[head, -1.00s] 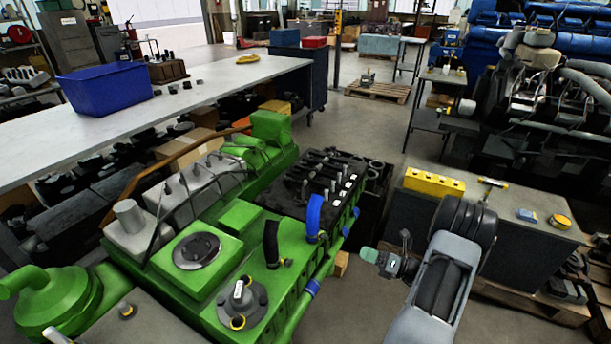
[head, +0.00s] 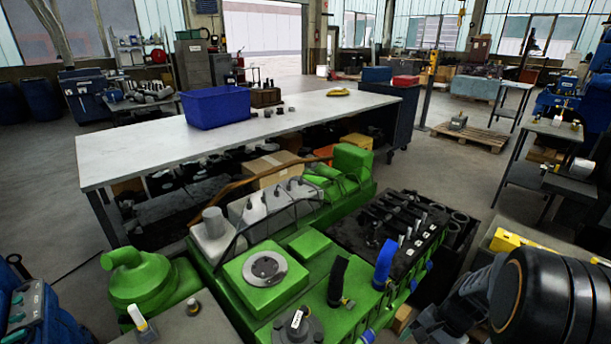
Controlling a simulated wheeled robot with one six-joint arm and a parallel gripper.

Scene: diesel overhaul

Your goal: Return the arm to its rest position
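My arm shows at the lower right of the head view, with a large black ringed joint close to the camera. My gripper (head: 436,324) is low in the picture, just right of the green diesel engine (head: 312,246) and partly cut off by the bottom edge. Its fingers are too small and dark to tell open from shut. I see nothing clearly held in it. The engine's open top shows a dark row of valve gear, with a blue hose and a black hose standing in front.
A long pale workbench (head: 150,157) behind the engine carries a blue bin (head: 217,108) and small parts. A yellow block (head: 508,241) sits on the right-hand bench, partly behind my arm. A pallet (head: 470,136) lies at the back right. Open floor shows at the left.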

